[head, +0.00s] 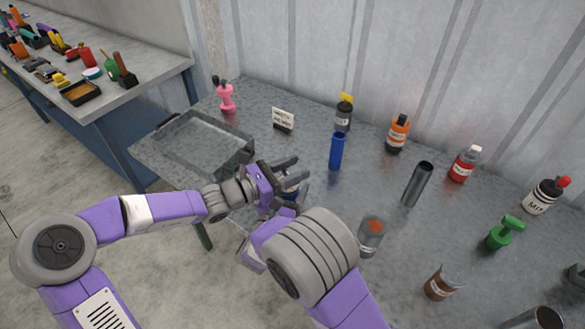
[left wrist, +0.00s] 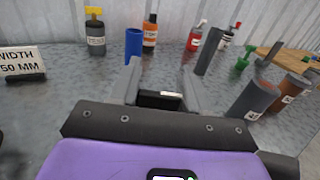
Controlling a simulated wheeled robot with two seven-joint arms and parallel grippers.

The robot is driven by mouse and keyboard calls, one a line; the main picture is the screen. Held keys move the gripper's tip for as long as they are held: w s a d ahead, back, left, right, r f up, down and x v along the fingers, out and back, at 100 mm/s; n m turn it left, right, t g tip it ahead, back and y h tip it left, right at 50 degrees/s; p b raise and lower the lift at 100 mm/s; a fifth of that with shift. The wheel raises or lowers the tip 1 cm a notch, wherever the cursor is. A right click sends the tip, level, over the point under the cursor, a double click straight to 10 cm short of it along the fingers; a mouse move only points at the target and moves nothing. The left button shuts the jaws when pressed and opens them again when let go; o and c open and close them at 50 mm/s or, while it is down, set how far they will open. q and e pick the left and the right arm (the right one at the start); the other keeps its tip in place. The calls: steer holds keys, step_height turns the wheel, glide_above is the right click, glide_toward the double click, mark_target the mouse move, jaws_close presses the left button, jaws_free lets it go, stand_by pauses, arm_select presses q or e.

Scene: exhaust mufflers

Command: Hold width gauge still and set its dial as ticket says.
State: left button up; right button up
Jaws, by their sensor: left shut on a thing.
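The ticket (head: 283,119) is a small white card standing on the table. In the left wrist view the ticket (left wrist: 22,64) reads "WIDTH" and "50 MM", with its left edge cut off. My left gripper (head: 287,174) is shut on the width gauge. The gauge shows in the left wrist view as a dark block with a pale top edge (left wrist: 160,98) between the two grey fingers. In the head view the gauge is mostly hidden by the grippers, and its dial reading cannot be seen. My right wrist is close in front of it and hides the right gripper's fingers.
An empty metal tray (head: 205,143) lies left of the grippers. A blue tube (head: 337,151), a dark grey tube (head: 417,184) and several bottles stand behind and right. Another bench (head: 95,99) holds many tools.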

arm_select(q)
steer(key=m+g+h, duration=0.1)
steer(key=m+g, duration=0.1)
steer(key=g, duration=0.1)
steer(key=m+g+h, duration=0.1)
steer(key=m+g, duration=0.1)
steer(key=g, duration=0.2)
steer(key=shift+s+d+r+m, duration=0.1)
steer(key=shift+s+d+m, duration=0.1)
steer(key=shift+m, duration=0.2)
steer(key=shift+s+m+g, duration=0.15)
steer(key=shift+m+g, duration=0.6)
steer(key=shift+g, duration=0.5)
steer(key=shift+s+m+g, duration=0.15)
steer(key=shift+m+g, duration=0.6)
steer(key=shift+g, duration=0.5)
steer(key=o, duration=1)
steer(key=shift+s, duration=0.1)
steer(key=a, duration=0.4)
steer(key=w+a, duration=0.1)
steer(key=a, duration=0.3)
steer(key=w+a, duration=0.1)
steer(key=a, duration=0.2)
steer(key=shift+w+a, duration=0.2)
steer(key=shift+a, duration=0.2)
